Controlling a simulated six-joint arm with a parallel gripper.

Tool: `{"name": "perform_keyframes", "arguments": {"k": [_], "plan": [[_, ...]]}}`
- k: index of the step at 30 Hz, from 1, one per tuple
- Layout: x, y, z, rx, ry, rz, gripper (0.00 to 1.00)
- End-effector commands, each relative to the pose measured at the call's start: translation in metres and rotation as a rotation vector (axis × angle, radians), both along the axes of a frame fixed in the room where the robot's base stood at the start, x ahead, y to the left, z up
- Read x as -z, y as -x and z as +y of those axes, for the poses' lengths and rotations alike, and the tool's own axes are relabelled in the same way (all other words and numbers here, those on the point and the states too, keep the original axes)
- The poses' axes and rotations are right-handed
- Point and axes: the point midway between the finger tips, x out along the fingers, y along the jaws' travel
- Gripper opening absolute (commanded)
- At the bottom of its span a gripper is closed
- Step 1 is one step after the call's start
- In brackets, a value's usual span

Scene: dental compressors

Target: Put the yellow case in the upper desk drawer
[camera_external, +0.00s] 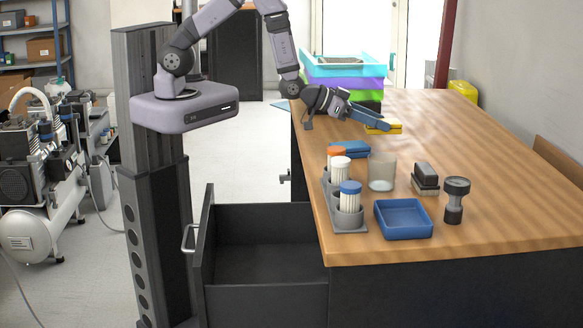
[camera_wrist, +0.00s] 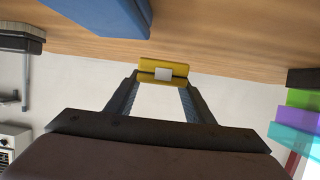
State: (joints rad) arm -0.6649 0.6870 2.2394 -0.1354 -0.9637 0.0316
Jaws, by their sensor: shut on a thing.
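The yellow case (camera_external: 384,128) is at the far part of the wooden desk, at desktop level or just above it; I cannot tell if it touches. In the wrist view the yellow case (camera_wrist: 165,68) shows a pale label and sits between my fingertips. My gripper (camera_external: 374,120) is shut on it, with the two fingers (camera_wrist: 162,80) on either side. The upper desk drawer (camera_external: 265,222) is pulled out at the left side of the desk, and its inside looks empty.
Stacked trays in cyan (camera_external: 345,66), purple and green stand behind my gripper. The right desktop is clear.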

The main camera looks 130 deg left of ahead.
Motion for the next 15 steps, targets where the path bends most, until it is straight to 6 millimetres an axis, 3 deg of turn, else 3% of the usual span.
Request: {"name": "perform_keyframes", "arguments": {"k": [7,15], "plan": [[0.005,0.000,0.000,0.000,-0.001,-0.001,0.21],[0.034,0.000,0.000,0.000,0.001,0.001,0.21]]}}
